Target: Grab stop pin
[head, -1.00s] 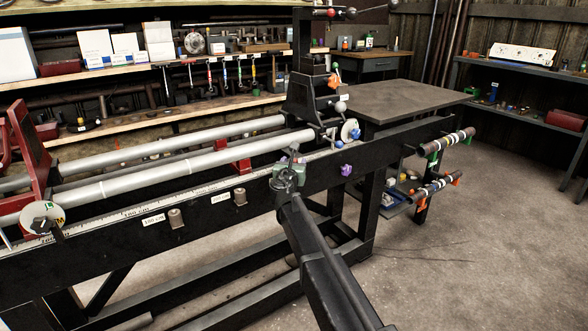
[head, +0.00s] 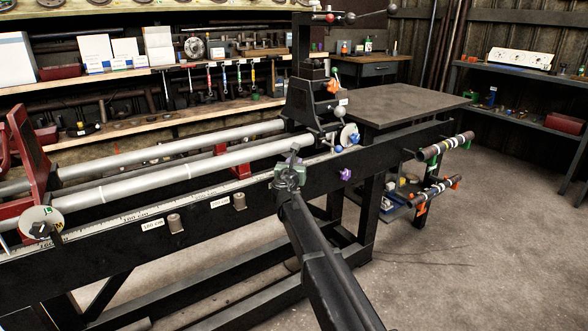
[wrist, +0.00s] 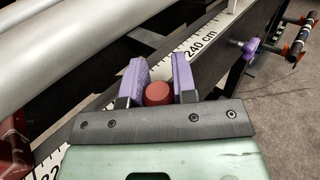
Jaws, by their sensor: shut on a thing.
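My gripper (head: 292,160) is at the front of the lathe bed, just below the near silver tube. In the wrist view its two purple fingers (wrist: 160,82) are closed on a short red round piece (wrist: 158,93), which I take to be the stop pin. Only the red end shows; the rest is hidden by the fingers and the gripper body. In the head view the held piece is too small to make out.
The scale rail (wrist: 200,38) with a "240 cm" mark runs just beyond my fingers. A purple knob (head: 346,174) sits on the bed's front to the right. Two silver tubes (head: 200,165) lie along the bed. The dark tailstock (head: 312,105) stands behind. Floor at right is clear.

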